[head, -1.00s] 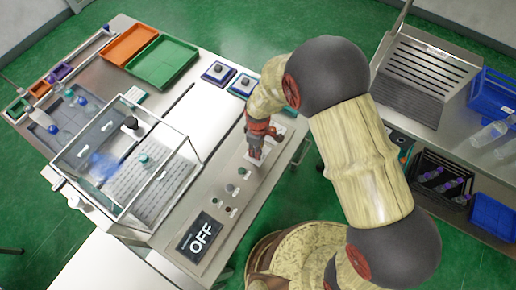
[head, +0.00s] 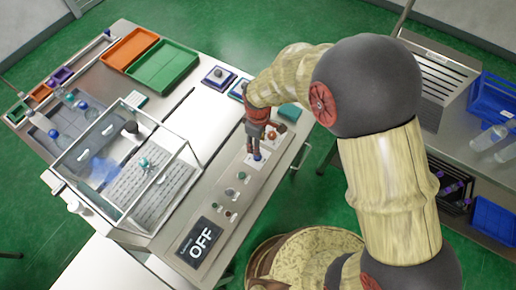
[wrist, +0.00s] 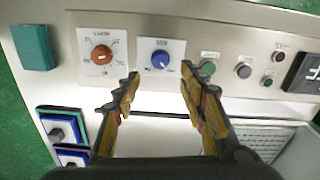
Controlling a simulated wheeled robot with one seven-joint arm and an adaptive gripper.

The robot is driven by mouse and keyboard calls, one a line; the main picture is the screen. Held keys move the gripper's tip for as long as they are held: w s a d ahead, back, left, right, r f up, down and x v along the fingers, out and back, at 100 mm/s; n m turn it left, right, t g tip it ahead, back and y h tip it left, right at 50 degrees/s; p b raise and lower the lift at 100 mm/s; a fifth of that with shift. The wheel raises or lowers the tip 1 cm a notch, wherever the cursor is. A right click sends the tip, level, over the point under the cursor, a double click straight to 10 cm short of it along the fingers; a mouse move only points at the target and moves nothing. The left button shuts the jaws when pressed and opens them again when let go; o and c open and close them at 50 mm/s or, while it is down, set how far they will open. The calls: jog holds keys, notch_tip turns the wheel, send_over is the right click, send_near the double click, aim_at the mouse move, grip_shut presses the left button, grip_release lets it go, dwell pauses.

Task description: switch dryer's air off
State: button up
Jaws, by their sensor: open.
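The control panel (head: 224,207) runs along the front edge of the bench. A blue knob (wrist: 160,59) sits on a white label plate, and it also shows in the head view (head: 257,157). An orange knob (wrist: 102,54) on a larger white plate is beside it. My gripper (wrist: 160,77) is open and empty, its fingertips at either side of the blue knob's plate in the wrist view. In the head view my gripper (head: 255,148) is right over the blue knob. Contact cannot be told. The black display (head: 200,242) reads OFF.
Green (wrist: 208,67) and grey (wrist: 243,71) buttons lie right of the blue knob in the wrist view. A clear-walled enclosure (head: 185,150) stands on the bench behind the panel. A teal block (wrist: 33,47) sits left of the orange knob.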

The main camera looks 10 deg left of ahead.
jog(key=shift+r, duration=1.55)
jog(key=s+d+r+m+t+b, duration=0.2)
jog(key=s+d+r+m, duration=0.2)
jog(key=d+r, duration=0.3)
jog(key=s+d+r+m+t+b, duration=0.1)
jog(key=s+d+r+m+b, duration=0.1)
jog(key=s+d+r+m, duration=0.3)
jog(key=s+d+r+m+t+b, duration=0.2)
jog(key=s+d+r+m, duration=0.3)
jog(key=d+r, duration=0.5)
jog(key=d+m, duration=0.1)
jog(key=d, duration=0.3)
jog(key=shift+s+d+r+t, duration=0.2)
jog(key=shift+d+r+t, duration=0.1)
jog(key=shift+d, duration=0.1)
